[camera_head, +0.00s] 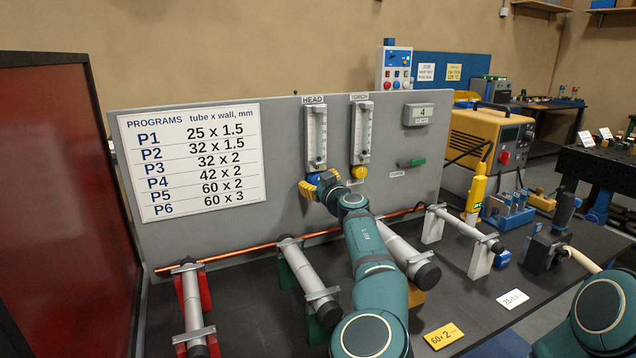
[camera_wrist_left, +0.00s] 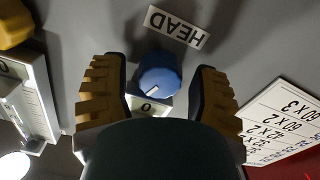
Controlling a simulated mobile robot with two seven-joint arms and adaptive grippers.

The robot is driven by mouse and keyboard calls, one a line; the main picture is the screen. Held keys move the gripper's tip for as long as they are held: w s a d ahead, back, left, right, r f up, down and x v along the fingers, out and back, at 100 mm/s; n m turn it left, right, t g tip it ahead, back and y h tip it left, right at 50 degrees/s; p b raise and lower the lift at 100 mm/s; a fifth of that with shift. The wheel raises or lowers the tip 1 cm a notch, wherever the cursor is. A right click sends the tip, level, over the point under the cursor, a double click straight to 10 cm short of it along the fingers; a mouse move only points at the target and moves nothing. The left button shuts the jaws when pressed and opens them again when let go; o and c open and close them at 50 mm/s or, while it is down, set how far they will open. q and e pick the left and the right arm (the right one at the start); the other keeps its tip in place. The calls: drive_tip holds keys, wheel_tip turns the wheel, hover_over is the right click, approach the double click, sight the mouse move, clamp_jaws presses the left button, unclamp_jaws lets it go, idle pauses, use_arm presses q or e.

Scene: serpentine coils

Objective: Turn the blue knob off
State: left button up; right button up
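The blue knob (camera_wrist_left: 158,72) sits on the grey panel near the HEAD label (camera_wrist_left: 177,28), which shows upside down in the left wrist view. A white pointer line on the knob aims down in that view, toward a white plate marked 0 (camera_wrist_left: 146,106). My left gripper (camera_wrist_left: 156,82) is open, with one yellow-padded finger on each side of the knob and a gap to both. In the head view, the left gripper (camera_head: 321,186) is at the panel under the HEAD flow tube and mostly covers the blue knob (camera_head: 314,178). My right gripper is not in view.
A yellow knob (camera_head: 359,172) is close by on the right, under the TORCH flow tube (camera_head: 362,132). A green handle (camera_head: 411,163) is further right. A copper tube (camera_head: 250,247) and several grey rollers run below the panel.

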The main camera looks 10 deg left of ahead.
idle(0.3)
use_arm(q)
drive_tip(key=v, duration=1.2)
